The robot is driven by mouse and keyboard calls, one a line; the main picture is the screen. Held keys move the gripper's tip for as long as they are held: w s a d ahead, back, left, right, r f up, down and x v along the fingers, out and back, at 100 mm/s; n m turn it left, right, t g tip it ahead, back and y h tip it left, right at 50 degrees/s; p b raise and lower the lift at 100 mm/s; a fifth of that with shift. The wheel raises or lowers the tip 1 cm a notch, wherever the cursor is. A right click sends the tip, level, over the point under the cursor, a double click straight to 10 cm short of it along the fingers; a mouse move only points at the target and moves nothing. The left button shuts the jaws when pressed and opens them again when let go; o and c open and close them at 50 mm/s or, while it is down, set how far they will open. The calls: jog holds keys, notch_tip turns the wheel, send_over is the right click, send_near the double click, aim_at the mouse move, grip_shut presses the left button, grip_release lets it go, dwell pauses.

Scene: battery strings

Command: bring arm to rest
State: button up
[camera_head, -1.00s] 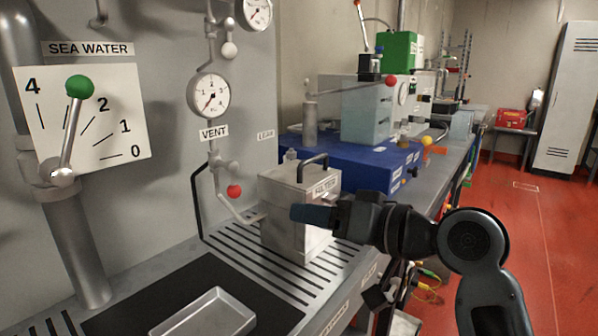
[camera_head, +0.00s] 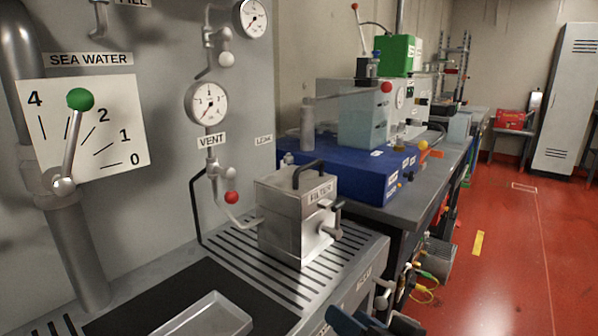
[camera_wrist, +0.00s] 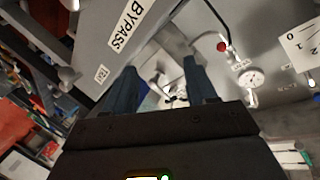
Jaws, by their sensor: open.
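My gripper shows in the wrist view (camera_wrist: 160,72) with its two blue fingers spread apart and nothing between them. In the head view only a small part of it shows at the bottom edge, low in front of the bench and below the filter box; the rest of my arm is out of that view. The metal filter box (camera_head: 290,225) with a black top handle stands upright on the slotted bench top, and my gripper is apart from it.
A shallow metal tray (camera_head: 235,318) lies on the black mat. The wall panel carries a VENT gauge (camera_head: 207,104), a red knob (camera_head: 232,198) and a green-knobbed SEA WATER lever (camera_head: 80,100). A blue case (camera_head: 350,170) stands farther back. The red floor (camera_head: 500,260) at right is open.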

jog(key=s+d+f+m+h+p, duration=0.1)
jog(key=s+d+f+h, duration=0.15)
jog(key=s, duration=0.45)
jog(key=s+d+f+t+h+p, duration=0.1)
jog(key=s+d+f+h, duration=0.15)
jog(key=s, duration=0.35)
jog(key=s+d+f+m+h, duration=0.1)
jog(key=s+d+f, duration=0.1)
jog(key=s+d, duration=0.35)
jog(key=s+d+r+n+h+p, duration=0.1)
jog(key=s+r, duration=0.3)
jog(key=s, duration=0.6)
jog(key=s+d+r+n+h+p, duration=0.1)
jog(key=s+r, duration=0.3)
jog(key=s, duration=0.5)
jog(key=shift+s+d+r+n+t, duration=0.25)
jog(key=shift+s+d+n+t, duration=0.05)
jog(key=shift+s+n, duration=0.1)
